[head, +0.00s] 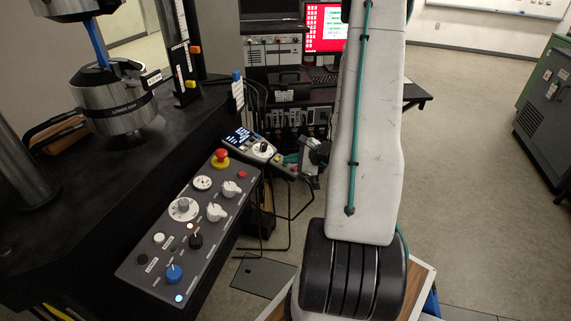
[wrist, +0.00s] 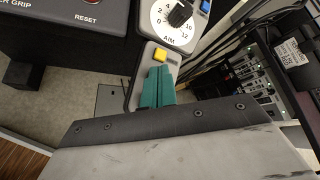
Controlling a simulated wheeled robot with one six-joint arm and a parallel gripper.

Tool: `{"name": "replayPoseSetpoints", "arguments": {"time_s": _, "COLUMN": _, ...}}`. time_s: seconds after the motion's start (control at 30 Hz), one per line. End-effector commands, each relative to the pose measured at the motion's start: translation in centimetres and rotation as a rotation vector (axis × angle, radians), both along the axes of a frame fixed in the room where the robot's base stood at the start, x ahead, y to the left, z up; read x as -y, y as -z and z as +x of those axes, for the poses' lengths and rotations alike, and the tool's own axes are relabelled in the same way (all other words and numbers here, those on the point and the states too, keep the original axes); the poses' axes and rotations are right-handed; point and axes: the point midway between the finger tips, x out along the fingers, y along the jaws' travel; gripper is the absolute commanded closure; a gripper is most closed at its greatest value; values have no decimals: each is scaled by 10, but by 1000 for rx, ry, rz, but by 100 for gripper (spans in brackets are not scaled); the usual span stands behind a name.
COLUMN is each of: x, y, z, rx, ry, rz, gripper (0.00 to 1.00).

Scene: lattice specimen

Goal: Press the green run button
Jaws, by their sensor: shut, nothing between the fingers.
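A handheld control unit (head: 257,147) with a lit display and a round dial sits beside the large panel in the head view. In the wrist view its dial (wrist: 179,17) is marked AIM, with a yellow button (wrist: 160,54) below it and a blue button at the upper right. My gripper (wrist: 159,70) is shut and empty, its teal fingers together over the unit's near end, just below the yellow button. In the head view my gripper (head: 291,159) is at the unit's right end. I cannot make out a green button; the fingers cover part of the unit. Contact cannot be told.
The large control panel (head: 157,262) with knobs and a red mushroom button (head: 220,158) lies left of the unit. A black machine table with a lower grip (head: 118,108) stands behind it. Cables hang around the unit. Open floor lies to the right.

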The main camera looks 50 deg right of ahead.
Motion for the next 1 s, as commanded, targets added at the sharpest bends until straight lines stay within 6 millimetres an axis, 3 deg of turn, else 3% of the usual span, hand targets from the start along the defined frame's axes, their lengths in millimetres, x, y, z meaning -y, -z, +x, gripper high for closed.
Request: {"name": "replayPoseSetpoints", "arguments": {"time_s": 1.0, "x": 2, "y": -15, "z": -4, "rx": 0, "ry": 0, "rz": 0, "gripper": 100}}
